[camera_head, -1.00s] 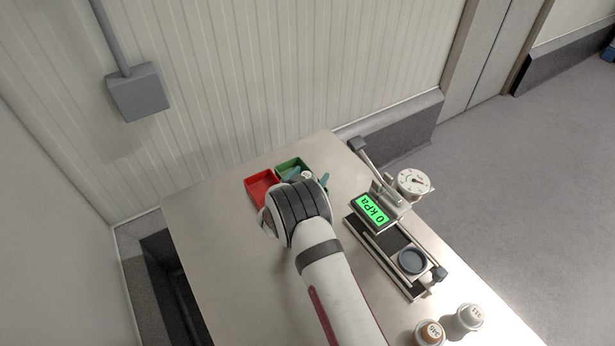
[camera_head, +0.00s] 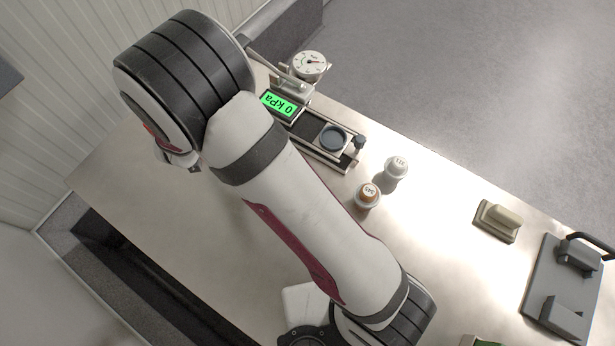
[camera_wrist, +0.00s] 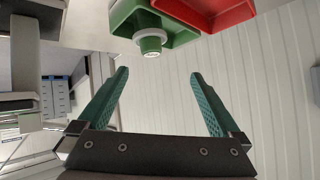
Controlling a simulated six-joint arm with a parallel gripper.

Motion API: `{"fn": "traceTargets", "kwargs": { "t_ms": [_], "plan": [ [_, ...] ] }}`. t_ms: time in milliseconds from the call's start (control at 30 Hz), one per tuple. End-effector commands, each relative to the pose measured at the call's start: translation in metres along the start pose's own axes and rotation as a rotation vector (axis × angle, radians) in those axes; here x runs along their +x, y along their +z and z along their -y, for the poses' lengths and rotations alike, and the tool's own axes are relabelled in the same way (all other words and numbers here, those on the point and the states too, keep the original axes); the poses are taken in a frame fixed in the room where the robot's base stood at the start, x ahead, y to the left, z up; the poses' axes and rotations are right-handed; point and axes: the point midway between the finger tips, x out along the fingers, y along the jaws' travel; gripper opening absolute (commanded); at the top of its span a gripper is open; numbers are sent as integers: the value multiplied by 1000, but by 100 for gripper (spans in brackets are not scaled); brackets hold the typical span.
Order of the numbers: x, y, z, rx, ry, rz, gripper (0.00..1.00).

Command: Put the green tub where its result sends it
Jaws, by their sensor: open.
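The green tub (camera_wrist: 151,42) shows in the wrist view at the green tray (camera_wrist: 125,15), with a white collar and a pale end toward the camera. It appears to stand inside that tray. A red tray (camera_wrist: 215,12) adjoins the green one. My gripper (camera_wrist: 157,74) is open and empty in the wrist view, its two teal fingers apart and clear of the tub.
A dial gauge (camera_head: 310,65) stands on the tester. A white tub (camera_head: 396,168) and an orange tub (camera_head: 367,195) stand on the table (camera_head: 440,220) in front of it. A small block (camera_head: 498,220) and a grey plate with fittings (camera_head: 560,290) are at the right.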

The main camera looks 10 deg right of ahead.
Motion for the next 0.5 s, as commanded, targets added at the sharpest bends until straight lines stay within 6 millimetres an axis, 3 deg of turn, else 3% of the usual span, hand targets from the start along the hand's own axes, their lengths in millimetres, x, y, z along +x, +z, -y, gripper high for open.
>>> {"fn": "traceTargets", "kwargs": {
  "t_ms": [33,67,167,200,333,400,500],
  "plan": [
    [-21,-25,-9,76,-56,87,100],
    [-38,-33,-16,111,-92,161,100],
    [-116,-39,-56,174,-148,418,100],
    [-152,-32,-80,187,-135,517,100],
    [-262,10,-156,238,17,783,100],
    [-303,32,-183,279,113,873,100],
    [-337,50,-204,324,205,941,100]
  ]
}}
